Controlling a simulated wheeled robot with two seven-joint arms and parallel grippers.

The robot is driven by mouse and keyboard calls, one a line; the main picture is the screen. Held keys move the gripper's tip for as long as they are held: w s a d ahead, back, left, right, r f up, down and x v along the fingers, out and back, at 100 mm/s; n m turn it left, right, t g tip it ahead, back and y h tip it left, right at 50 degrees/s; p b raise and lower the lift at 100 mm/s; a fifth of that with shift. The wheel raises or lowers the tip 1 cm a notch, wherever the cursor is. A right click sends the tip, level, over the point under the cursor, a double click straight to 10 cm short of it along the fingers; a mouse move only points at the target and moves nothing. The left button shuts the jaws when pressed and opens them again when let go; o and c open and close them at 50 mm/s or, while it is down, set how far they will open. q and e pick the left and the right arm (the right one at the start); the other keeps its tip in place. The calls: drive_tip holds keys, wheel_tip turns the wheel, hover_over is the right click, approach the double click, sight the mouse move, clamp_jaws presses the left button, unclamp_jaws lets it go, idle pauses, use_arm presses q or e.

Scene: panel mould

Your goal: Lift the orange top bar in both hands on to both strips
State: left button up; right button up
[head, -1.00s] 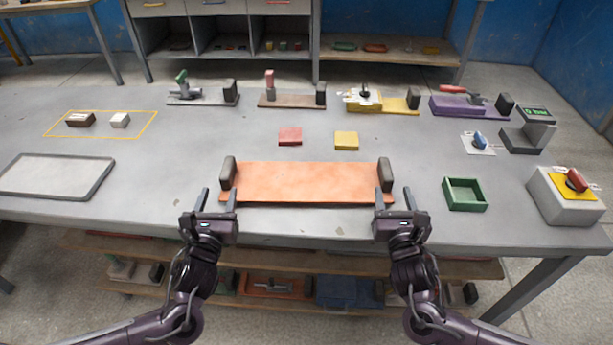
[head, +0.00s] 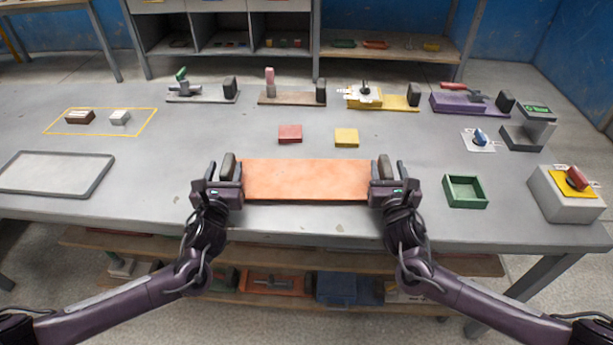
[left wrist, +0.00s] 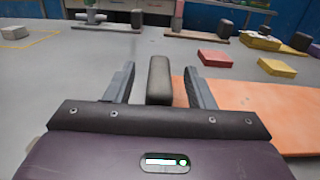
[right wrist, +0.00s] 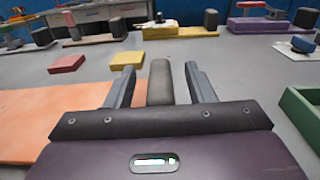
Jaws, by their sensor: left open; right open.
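The orange top bar (head: 306,180) lies flat on the grey bench near its front edge, with a dark upright handle at each end. My left gripper (head: 226,172) is open around the left handle (left wrist: 159,78); the left wrist view shows a gap on each side of it. My right gripper (head: 387,172) is open around the right handle (right wrist: 160,80), also with gaps. A flat red block (head: 290,134) and a flat yellow block (head: 346,138) lie behind the bar, apart from each other. I cannot tell whether these are the strips.
A grey tray (head: 104,175) lies at left and a green open box (head: 480,204) at right. A control box with a red knob (head: 577,178) stands far right. Several clamp-like fixtures line the back. The bench between bar and blocks is clear.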

use_arm(q)
drive_tip(key=shift+c, duration=0.4)
use_arm(e)
drive_tip(key=shift+c, duration=0.4)
use_arm(q)
clamp_jaws()
use_arm(e)
clamp_jaws()
use_arm(q)
drive_tip(key=shift+r, duration=0.2)
use_arm(e)
drive_tip(key=shift+r, duration=0.2)
